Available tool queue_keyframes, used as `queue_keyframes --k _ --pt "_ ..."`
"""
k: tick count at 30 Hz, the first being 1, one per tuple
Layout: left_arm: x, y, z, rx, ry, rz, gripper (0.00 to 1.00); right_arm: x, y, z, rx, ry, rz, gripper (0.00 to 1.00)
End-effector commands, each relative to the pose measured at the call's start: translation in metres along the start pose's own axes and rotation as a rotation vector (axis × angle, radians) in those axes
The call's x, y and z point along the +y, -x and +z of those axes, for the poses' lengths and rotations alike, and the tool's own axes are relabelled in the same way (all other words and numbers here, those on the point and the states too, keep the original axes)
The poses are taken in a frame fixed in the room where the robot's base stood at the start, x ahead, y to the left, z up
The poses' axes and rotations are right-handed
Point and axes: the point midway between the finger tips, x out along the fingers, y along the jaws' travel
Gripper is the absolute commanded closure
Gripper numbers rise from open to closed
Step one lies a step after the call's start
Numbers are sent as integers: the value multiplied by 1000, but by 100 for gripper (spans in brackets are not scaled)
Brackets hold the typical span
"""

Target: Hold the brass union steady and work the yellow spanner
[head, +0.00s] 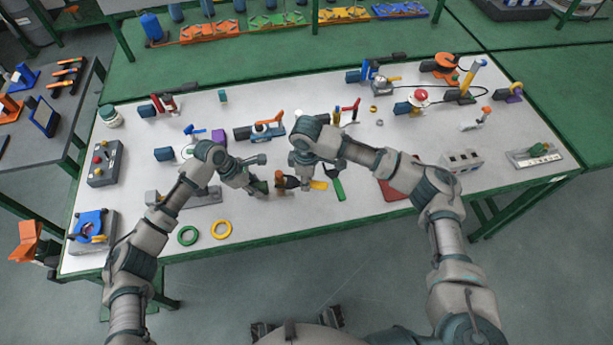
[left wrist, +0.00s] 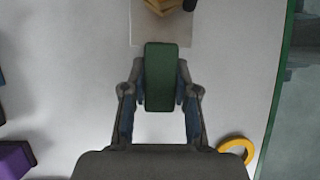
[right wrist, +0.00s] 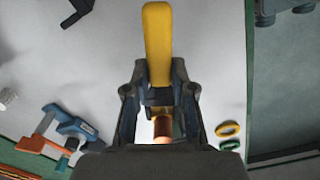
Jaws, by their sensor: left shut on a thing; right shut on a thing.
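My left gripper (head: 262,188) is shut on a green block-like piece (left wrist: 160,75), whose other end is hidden. My right gripper (head: 303,185) is shut on the yellow spanner (right wrist: 157,45), whose handle sticks out beyond the fingers. The spanner's yellow end also shows in the head view (head: 318,185). A copper-orange cylinder (right wrist: 162,126), perhaps part of the brass union, shows between my right fingers; I cannot tell how the spanner meets it. A brass-yellow part (left wrist: 165,5) on a pale plate is cut off at the top of the left wrist view.
A green-handled tool (head: 335,188) lies right of my right gripper. A green ring (head: 187,235) and a yellow ring (head: 221,229) lie near the table's front edge. A blue and orange clamp-like tool (head: 268,127) lies behind the grippers. The front middle of the table is clear.

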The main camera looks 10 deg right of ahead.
Motion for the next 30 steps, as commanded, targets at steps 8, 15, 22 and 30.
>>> queue_keyframes --k 8,15,22,30 --pt "-1 -1 -1 2 0 -4 100 -14 1 -1 2 -198 5 100" --pt "-1 -1 -1 2 0 -4 100 -28 1 -5 2 -377 4 100" --pt "-1 -1 -1 2 0 -4 100 -41 0 -12 3 -550 1 100" --pt "-1 -1 -1 2 0 -4 100 -50 1 -19 3 -709 3 100"
